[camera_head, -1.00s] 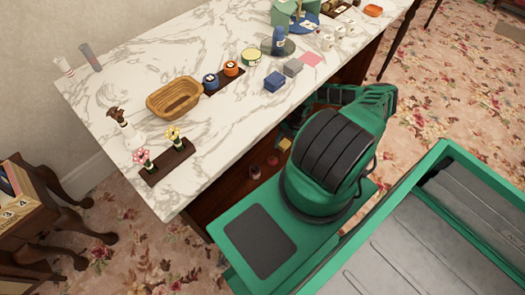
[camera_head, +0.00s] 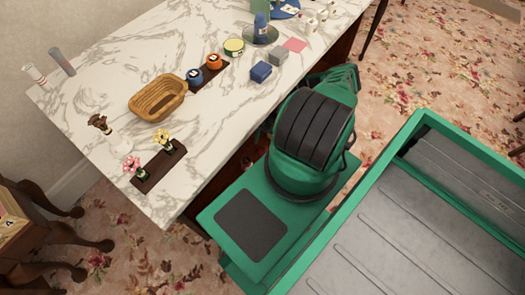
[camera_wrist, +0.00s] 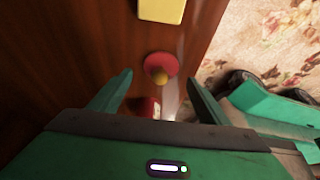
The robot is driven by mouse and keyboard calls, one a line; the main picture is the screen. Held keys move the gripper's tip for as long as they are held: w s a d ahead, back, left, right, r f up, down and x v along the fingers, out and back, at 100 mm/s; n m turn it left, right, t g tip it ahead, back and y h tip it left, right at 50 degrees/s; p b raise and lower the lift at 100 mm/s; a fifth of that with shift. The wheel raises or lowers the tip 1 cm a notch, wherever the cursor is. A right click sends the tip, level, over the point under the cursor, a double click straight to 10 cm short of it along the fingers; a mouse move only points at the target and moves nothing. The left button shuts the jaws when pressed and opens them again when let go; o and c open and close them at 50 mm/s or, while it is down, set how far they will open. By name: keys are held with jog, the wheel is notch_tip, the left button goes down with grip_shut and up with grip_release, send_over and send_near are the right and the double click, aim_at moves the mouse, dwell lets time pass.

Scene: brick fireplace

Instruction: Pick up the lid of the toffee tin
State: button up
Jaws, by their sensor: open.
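My gripper (camera_wrist: 158,80) is open, one green finger on each side, with nothing held. A second red thing (camera_wrist: 145,106), partly hidden by my left finger and palm, shows nearer to me; I cannot tell if it is the tin. In the head view my gripper is hidden behind my own arm and the counter.
A yellow block (camera_wrist: 162,10) sits just beyond the red lid. Above is a marble counter (camera_head: 110,70) with a wicker basket (camera_head: 157,97), small tins on a dark tray (camera_head: 208,75), a blue block (camera_head: 261,72) and a flower stand (camera_head: 160,165). Carpeted floor shows at right.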

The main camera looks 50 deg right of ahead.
aim_at(263, 149)
jog(key=shift+x, duration=1.4)
jog(key=shift+c, duration=0.4)
jog(key=c, duration=1)
jog(key=shift+c, duration=0.2)
